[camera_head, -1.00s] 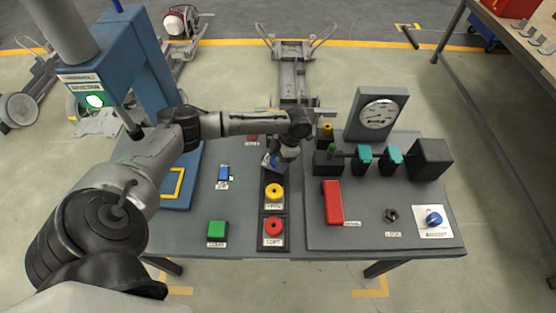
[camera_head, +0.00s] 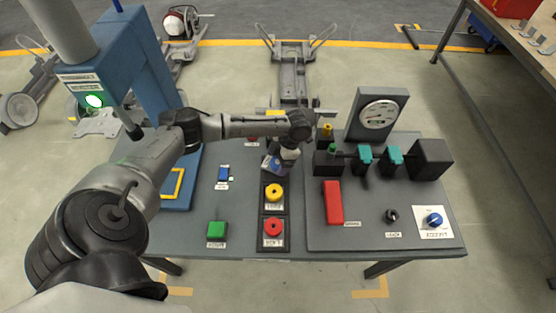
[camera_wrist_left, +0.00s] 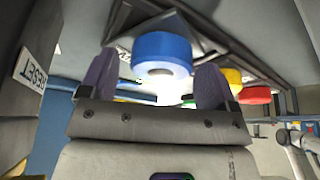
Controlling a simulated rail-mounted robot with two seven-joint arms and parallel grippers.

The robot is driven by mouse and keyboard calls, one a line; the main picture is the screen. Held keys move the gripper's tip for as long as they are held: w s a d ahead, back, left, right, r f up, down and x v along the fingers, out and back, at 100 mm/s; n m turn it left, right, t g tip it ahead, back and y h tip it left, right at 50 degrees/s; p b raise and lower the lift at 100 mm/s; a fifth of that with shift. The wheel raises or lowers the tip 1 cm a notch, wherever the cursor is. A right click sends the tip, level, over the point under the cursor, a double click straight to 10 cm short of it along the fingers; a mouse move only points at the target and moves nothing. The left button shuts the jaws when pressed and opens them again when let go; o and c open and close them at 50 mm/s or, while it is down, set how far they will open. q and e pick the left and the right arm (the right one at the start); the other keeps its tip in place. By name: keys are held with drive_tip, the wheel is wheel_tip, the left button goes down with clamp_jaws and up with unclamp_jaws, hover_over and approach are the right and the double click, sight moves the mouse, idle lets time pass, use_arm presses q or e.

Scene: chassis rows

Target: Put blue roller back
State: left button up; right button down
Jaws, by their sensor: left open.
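The blue roller (camera_wrist_left: 162,53) shows in the left wrist view between and just beyond the two fingertips of my left gripper (camera_wrist_left: 156,80). The fingers are spread, with a gap on each side of the roller. The roller is against the dark slotted tray, in line with the yellow roller (camera_wrist_left: 232,78) and the red roller (camera_wrist_left: 255,95). In the head view my left gripper (camera_head: 278,161) hangs over the far end of the dark tray (camera_head: 260,213), behind the yellow roller (camera_head: 274,193). It largely hides the blue roller there. My right gripper is not in view.
The green button (camera_head: 216,229) and blue switch (camera_head: 223,173) are left of the tray. A red block (camera_head: 333,203), a gauge (camera_head: 379,114) and teal-clamped fixtures (camera_head: 365,156) stand to the right. A blue press frame (camera_head: 148,75) rises at the left.

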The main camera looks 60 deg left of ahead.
use_arm(q)
drive_tip(key=p+v, duration=0.1)
drive_tip(key=v, duration=1.1)
drive_tip(key=shift+r+p, duration=0.2)
drive_tip(key=shift+p, duration=0.1)
